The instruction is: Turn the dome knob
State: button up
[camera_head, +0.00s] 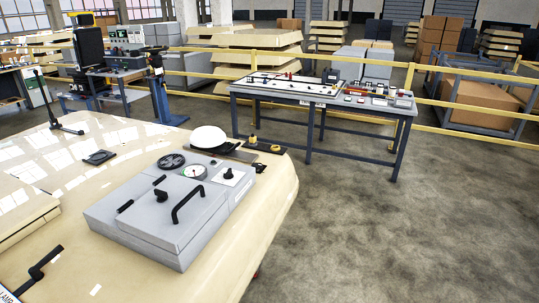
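A smooth white dome (208,137) sits on a dark base near the far edge of the cream panel top (110,160). A small black knob (228,174) on a white plate stands at the right end of the grey box (150,228), just in front of the dome. I cannot tell which of the two is the dome knob, nor how the knob is turned. My gripper is not in view, and nothing touches the dome or the black knob.
The grey box also carries a round gauge (194,171), a black handwheel (171,161) and a black lid handle (187,204). A bench with controls (320,90) stands behind, before yellow rails. The floor at right (400,230) is clear.

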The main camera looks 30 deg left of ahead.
aim_at(258, 166)
jog(key=u, duration=0.05)
jog(key=i, duration=2.7)
jog(key=u, duration=2.5)
